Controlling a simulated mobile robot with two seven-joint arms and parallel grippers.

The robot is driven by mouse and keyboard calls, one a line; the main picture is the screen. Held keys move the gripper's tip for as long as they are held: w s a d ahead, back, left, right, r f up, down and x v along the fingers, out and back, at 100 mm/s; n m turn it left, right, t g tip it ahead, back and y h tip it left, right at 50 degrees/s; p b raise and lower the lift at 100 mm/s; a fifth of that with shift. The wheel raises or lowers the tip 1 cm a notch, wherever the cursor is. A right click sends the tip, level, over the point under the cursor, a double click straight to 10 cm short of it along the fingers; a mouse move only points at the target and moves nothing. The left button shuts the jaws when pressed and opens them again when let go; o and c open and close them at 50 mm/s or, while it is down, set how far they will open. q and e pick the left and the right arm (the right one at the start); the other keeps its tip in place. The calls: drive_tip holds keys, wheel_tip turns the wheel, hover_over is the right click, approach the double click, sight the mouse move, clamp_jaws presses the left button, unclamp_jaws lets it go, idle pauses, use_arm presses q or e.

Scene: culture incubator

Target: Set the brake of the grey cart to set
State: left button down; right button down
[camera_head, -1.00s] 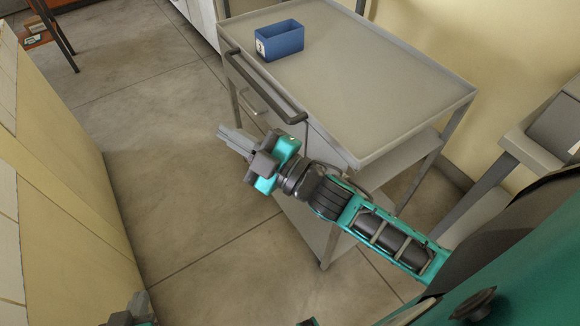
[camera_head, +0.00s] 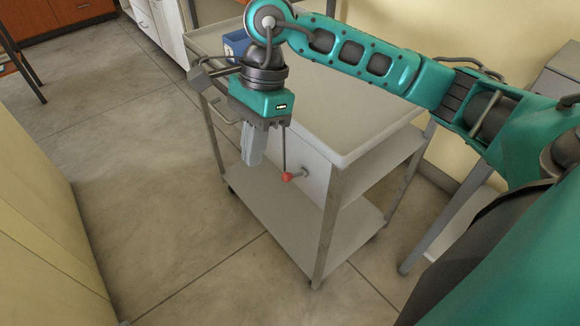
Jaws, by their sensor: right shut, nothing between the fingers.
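The grey cart (camera_head: 350,142) stands in the middle, with a top tray, drawer side and lower shelf. A red knob (camera_head: 287,177) shows on its near side, beside a short grey stub on the panel. A thin dark rod runs upward from the knob; its upper end is hidden behind my right gripper. I cannot tell the brake's setting. My right gripper (camera_head: 252,160) points down in front of the cart's side, left of the red knob and apart from it in the picture. Its fingers are shut and empty. My left gripper is not in view.
A blue bin (camera_head: 236,44) sits on the cart top, partly hidden by my right arm. The cart's push handle is at its left end. Clear floor (camera_head: 130,170) lies left of the cart, with a cream wall or cabinet (camera_head: 40,220) further left.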

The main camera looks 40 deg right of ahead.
drive_tip(key=w+d+r+t+h, duration=0.1)
drive_tip(key=d+h, duration=0.3)
drive_tip(key=d, duration=0.5)
drive_tip(key=shift+w+d+r+h+b, duration=0.15)
drive_tip(key=shift+w+r+h+b, duration=0.25)
drive_tip(key=shift+w+r, duration=0.4)
drive_tip(key=shift+s, duration=0.1)
drive_tip(key=b, duration=0.3)
hover_over(291, 174)
drive_tip(key=d, duration=0.2)
drive_tip(key=f, duration=1)
drive_tip(key=shift+a+f, duration=0.25)
drive_tip(key=shift+f, duration=0.05)
drive_tip(key=shift+a+f, duration=0.3)
drive_tip(key=shift+f, duration=0.2)
drive_tip(key=shift+a+f, duration=0.3)
drive_tip(key=shift+f, duration=0.2)
drive_tip(key=shift+a+f, duration=0.25)
drive_tip(key=shift+f, duration=0.25)
drive_tip(key=shift+d, duration=0.1)
